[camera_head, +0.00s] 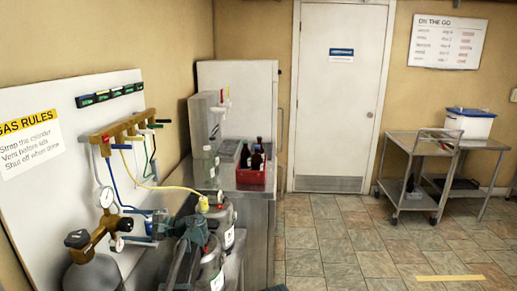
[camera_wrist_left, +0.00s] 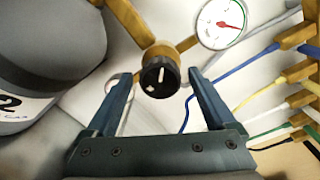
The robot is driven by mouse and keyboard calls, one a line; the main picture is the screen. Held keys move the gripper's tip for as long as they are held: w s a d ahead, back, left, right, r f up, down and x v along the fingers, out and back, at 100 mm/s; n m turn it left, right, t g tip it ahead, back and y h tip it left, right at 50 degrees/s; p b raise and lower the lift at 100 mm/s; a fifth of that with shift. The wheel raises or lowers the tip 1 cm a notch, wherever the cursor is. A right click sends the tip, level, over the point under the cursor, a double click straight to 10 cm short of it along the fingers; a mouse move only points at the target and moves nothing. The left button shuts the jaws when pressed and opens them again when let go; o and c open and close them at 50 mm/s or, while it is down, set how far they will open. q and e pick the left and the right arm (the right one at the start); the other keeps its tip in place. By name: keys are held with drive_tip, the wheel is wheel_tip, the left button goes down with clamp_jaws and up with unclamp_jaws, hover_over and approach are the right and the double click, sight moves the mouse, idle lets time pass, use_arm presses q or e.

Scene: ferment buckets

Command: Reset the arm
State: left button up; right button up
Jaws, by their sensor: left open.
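My left gripper (camera_head: 134,225) is beside the brass regulator (camera_head: 97,232) on a grey gas cylinder (camera_head: 95,274). In the left wrist view the gripper (camera_wrist_left: 160,80) is open, its two dark fingers apart with nothing held between them. A black round knob (camera_wrist_left: 159,77) on the regulator appears between and beyond the fingertips; contact cannot be told. The pressure gauge (camera_wrist_left: 222,22) with a red needle is up and right of it. My right gripper is not in view.
A wall board (camera_head: 60,180) carries a brass manifold (camera_head: 125,128) with coloured hoses near my left arm. A red crate (camera_head: 251,176) with dark bottles stands on a steel counter. A metal cart (camera_head: 410,199) stands far right. The tiled floor (camera_head: 335,235) is mostly clear.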

use_arm(q)
drive_tip(key=shift+d+n, duration=0.1)
drive_tip(key=shift+n, duration=0.9)
drive_tip(key=n, duration=0.4)
drive_tip(key=shift+n, duration=0.3)
drive_tip(key=n, duration=0.3)
drive_tip(key=shift+s+n+t, duration=0.1)
drive_tip(key=shift+n+t, duration=0.2)
drive_tip(key=shift+n, duration=1.6)
